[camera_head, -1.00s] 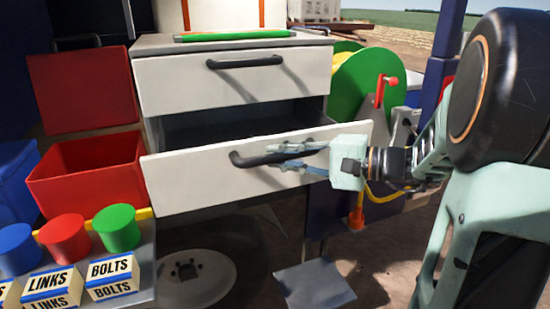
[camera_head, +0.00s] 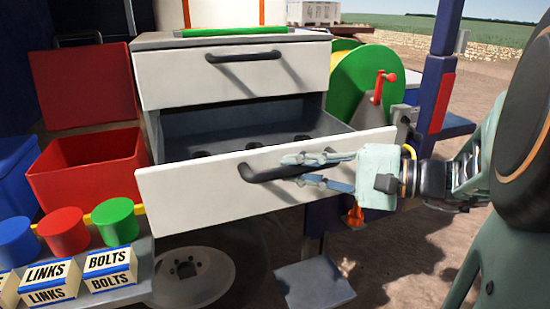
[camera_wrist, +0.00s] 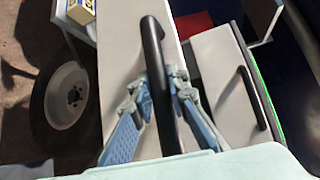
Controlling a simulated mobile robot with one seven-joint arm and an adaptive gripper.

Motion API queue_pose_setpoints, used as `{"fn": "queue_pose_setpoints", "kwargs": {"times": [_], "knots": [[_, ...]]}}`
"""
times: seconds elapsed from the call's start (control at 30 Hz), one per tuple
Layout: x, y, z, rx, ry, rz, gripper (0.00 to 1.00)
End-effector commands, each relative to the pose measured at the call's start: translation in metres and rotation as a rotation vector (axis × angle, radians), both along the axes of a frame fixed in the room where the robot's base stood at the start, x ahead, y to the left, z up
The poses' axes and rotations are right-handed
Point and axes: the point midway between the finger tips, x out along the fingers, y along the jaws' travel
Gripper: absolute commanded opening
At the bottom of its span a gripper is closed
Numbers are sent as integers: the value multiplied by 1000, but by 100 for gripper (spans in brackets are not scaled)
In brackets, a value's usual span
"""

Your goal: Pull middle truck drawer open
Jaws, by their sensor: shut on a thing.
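The middle drawer (camera_head: 200,192) has a white front and stands out from the cabinet, with its grey inside showing. Its black bar handle (camera_head: 262,174) is on the front. My gripper (camera_head: 318,170) reaches in from the right, its blue-grey fingers on both sides of the handle's right part. In the wrist view the handle (camera_wrist: 153,60) runs between the two fingers of my gripper (camera_wrist: 160,95), which is shut on it. Dark round shapes lie inside the drawer; I cannot tell what they are.
The upper drawer (camera_head: 180,82) is shut above. A red bin (camera_head: 85,175) and a shelf with coloured cups and labelled boxes (camera_head: 110,262) stand at the left. A green reel (camera_head: 345,88) and a blue post (camera_head: 436,75) are at the right. A wheel (camera_head: 205,285) lies below.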

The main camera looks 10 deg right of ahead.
Motion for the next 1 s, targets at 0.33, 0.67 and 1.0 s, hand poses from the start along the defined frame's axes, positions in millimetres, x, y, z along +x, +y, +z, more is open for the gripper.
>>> {"fn": "queue_pose_setpoints", "kwargs": {"times": [0.33,0.67,1.0], "knots": [[0,0,0,0,0,0,33],[-7,-13,2,-1,-1,-3,33],[-45,-72,12,-1,1,-6,33]]}}
